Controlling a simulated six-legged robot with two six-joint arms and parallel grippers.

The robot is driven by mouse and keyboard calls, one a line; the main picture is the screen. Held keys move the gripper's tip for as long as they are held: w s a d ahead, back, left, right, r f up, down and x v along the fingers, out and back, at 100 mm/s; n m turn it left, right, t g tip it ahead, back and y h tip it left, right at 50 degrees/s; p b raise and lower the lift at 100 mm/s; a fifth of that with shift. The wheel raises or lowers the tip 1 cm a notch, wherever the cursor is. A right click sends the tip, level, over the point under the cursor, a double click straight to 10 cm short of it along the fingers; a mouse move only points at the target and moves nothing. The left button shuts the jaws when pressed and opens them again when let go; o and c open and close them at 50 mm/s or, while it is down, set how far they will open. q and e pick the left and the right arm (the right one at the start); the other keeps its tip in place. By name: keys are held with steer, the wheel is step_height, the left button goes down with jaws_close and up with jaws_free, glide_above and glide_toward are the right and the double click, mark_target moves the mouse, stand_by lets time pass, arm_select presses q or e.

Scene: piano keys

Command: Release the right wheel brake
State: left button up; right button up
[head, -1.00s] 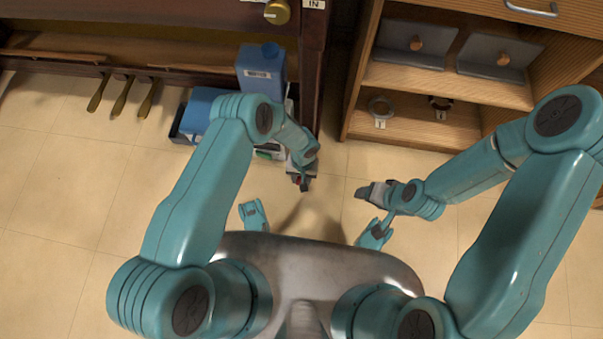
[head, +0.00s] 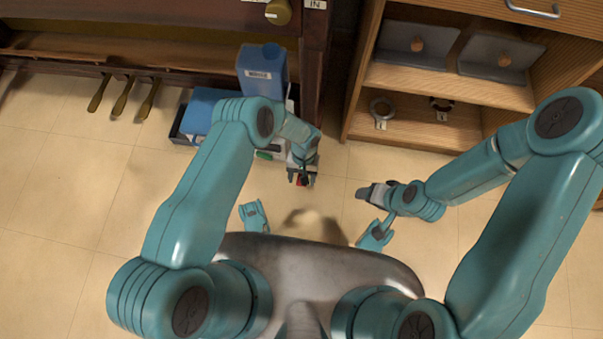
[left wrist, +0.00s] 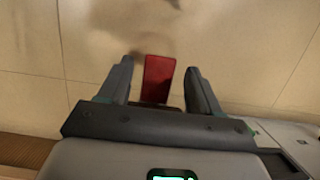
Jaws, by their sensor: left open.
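A small red tab (left wrist: 158,78), likely the brake lever, lies between the two fingers of my left gripper (left wrist: 158,85) in the left wrist view. The fingers are apart, with gaps on both sides of the tab. In the head view my left gripper (head: 302,181) points down beside the piano's right end, and a bit of the red tab (head: 302,181) shows between its fingers. The wheel itself is hidden behind my arm. My right gripper (head: 368,193) hovers to the right, away from the tab, with its finger gap unclear.
The dark piano side (head: 315,75) stands at the upper middle, with brass pedals (head: 122,95) to the left. A blue jug (head: 262,68) and a blue box (head: 203,108) sit behind my left arm. A wooden shelf unit (head: 425,125) stands at right. Floor in front is clear.

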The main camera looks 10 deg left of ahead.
arm_select(q)
steer(key=shift+a+f, duration=0.1)
steer(key=shift+s+t, duration=0.1)
steer(key=shift+t, duration=0.4)
steer(key=t+p, duration=0.1)
steer(key=p, duration=0.5)
steer(key=shift+s+t, duration=0.3)
steer(key=shift+t, duration=0.1)
steer(key=s+r+h+p, duration=0.1)
steer(key=s+r+p, duration=0.2)
steer(key=r+p, duration=0.5)
steer(key=s+r+g+h+p, duration=0.1)
steer(key=s+r+p, duration=0.3)
steer(key=r, duration=1.8)
steer(key=shift+r+g+h+p, duration=0.35)
steer(key=shift+h+p, duration=0.25)
steer(key=shift+p, duration=2.1)
steer(key=shift+r, duration=0.15)
